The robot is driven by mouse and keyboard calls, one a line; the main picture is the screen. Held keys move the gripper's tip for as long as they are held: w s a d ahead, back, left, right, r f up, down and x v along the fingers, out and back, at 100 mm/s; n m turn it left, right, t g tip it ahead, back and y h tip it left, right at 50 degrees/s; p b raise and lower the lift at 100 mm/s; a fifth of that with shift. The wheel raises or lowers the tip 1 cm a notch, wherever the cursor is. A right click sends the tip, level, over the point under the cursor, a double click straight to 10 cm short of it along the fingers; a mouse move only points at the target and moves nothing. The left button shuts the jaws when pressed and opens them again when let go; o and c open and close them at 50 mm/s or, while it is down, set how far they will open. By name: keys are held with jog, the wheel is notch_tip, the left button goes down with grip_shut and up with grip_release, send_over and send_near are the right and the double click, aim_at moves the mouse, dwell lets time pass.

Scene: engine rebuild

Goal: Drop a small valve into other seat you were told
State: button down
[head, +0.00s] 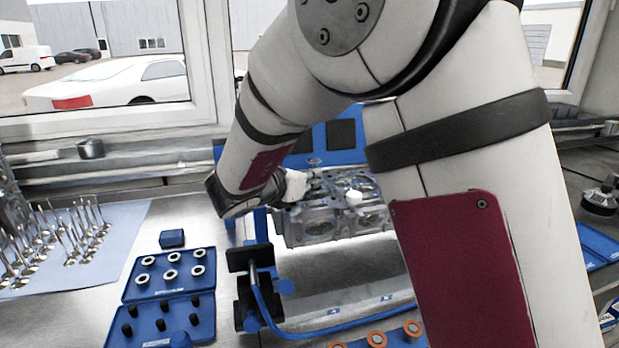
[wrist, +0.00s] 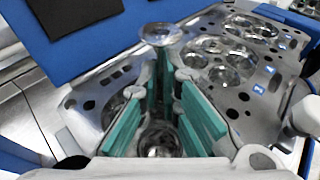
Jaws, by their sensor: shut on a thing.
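My gripper (wrist: 166,88), with green finger pads, is shut on a small valve (wrist: 161,34) in the wrist view. The valve's round, shiny head shows beyond the fingertips; its stem is mostly hidden between the pads. The grey metal cylinder head (wrist: 252,97) lies beneath, with several round chambers and seats. One round seat or bore (wrist: 158,139) shows between the fingers, partly covered. In the head view, the cylinder head (head: 322,222) stands on the bench, and my arm hides most of my gripper and the valve. I cannot tell whether the valve touches the cylinder head.
Several valves stand upright on a pale blue mat (head: 125,222) at the left. Blue trays (head: 131,292) hold pale rings and dark plugs. A black and blue clamp-like fixture (head: 248,290) stands in front of the cylinder head. Orange rings (head: 377,339) lie at the front.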

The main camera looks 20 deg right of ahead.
jog(key=shift+f, duration=0.25)
dwell(0.3)
jog(key=c, duration=1.7)
grip_release()
jog(key=shift+r, duration=0.15)
